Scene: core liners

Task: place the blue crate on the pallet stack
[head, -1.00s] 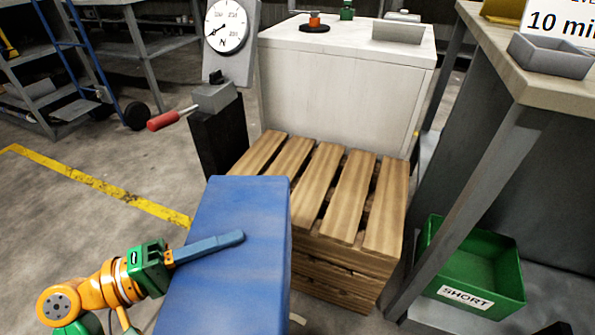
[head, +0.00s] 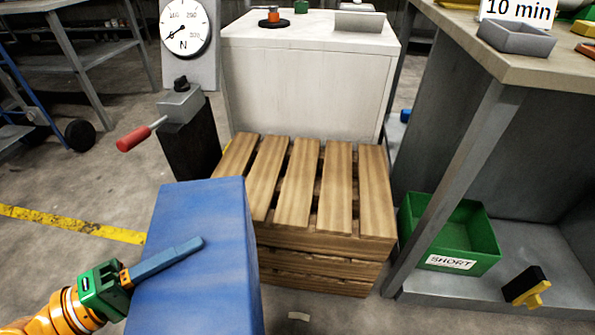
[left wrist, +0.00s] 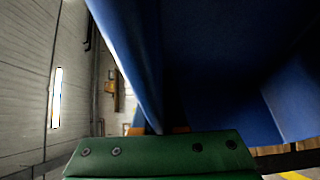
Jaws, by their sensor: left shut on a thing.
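The blue crate (head: 205,225) is held up in front of me at the lower left of the head view. My left gripper (head: 165,262) is shut on it, with a blue-grey finger lying along its side. The crate also fills much of the left wrist view (left wrist: 210,60), above the green gripper body (left wrist: 160,155). The wooden pallet stack (head: 300,185) stands just beyond and to the right of the crate, with a bare slatted top. The crate hides part of the stack's left side. My right gripper is not in view.
A white cabinet (head: 305,80) stands behind the stack. A dial gauge (head: 183,28) and a red-handled lever (head: 135,138) are at its left. A grey-legged workbench (head: 470,130) with a green SHORT bin (head: 450,240) below it borders the right. Open floor lies left.

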